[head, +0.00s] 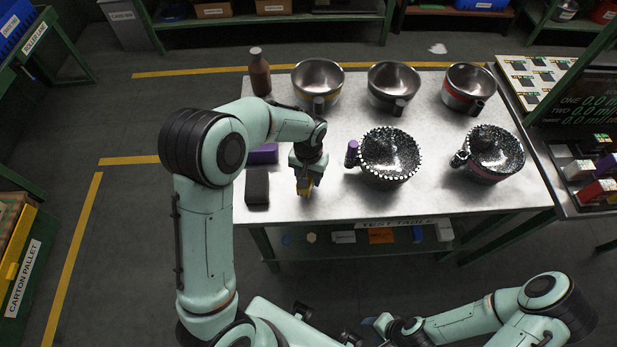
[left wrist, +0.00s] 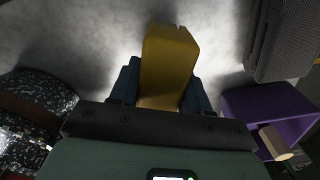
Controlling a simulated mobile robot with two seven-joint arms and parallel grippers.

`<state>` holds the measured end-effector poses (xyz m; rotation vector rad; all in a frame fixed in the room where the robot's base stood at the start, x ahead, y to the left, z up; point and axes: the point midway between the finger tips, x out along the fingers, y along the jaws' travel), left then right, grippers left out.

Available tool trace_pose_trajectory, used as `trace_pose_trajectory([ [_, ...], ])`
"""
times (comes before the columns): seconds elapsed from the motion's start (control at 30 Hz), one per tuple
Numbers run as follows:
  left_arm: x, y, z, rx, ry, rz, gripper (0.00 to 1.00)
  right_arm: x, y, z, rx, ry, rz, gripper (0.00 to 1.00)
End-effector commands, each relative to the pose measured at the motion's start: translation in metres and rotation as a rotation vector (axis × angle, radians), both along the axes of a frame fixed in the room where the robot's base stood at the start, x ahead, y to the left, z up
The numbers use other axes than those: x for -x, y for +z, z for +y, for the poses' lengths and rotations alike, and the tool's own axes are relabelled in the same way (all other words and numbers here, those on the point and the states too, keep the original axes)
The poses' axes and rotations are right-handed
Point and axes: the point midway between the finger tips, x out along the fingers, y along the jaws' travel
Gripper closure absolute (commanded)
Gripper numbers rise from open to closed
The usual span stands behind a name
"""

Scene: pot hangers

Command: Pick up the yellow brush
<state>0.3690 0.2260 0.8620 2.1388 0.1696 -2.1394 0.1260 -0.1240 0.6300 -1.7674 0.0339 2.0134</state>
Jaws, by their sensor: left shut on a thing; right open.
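The yellow brush (left wrist: 168,60) is between the dark blue fingers of my left gripper (left wrist: 160,92) in the left wrist view. The fingers are shut on it, one on each side, and its yellow body sticks out beyond them. In the head view my left gripper (head: 304,186) points down over the left part of the metal table (head: 330,208). Only a little yellow shows there. I cannot tell whether the brush touches the table. My right gripper (head: 376,327) is open, low at the front, away from the table.
Several steel pots (head: 318,80) and a brown bottle (head: 259,72) line the back. The table's front edge is clear.

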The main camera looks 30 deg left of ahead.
Motion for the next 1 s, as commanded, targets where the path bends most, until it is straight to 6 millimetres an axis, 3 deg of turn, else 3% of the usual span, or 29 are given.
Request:
trace_pose_trajectory([
  [0.4,-0.002,0.115,0.000,0.002,-0.001,-0.009,0.91,-0.010,0.013,0.000,0.000,0.000,-0.011,0.53],
  [0.6,-0.001,0.157,0.000,0.001,0.000,-0.005,0.91,-0.014,0.019,0.000,0.000,0.000,-0.017,0.53],
  [0.8,0.000,0.178,0.000,0.001,0.000,-0.002,0.91,-0.017,0.022,0.000,0.000,0.000,-0.019,0.53],
  [1.0,0.000,0.181,0.000,0.001,0.000,-0.001,0.91,-0.017,0.022,0.000,0.000,0.000,-0.019,0.53],
])
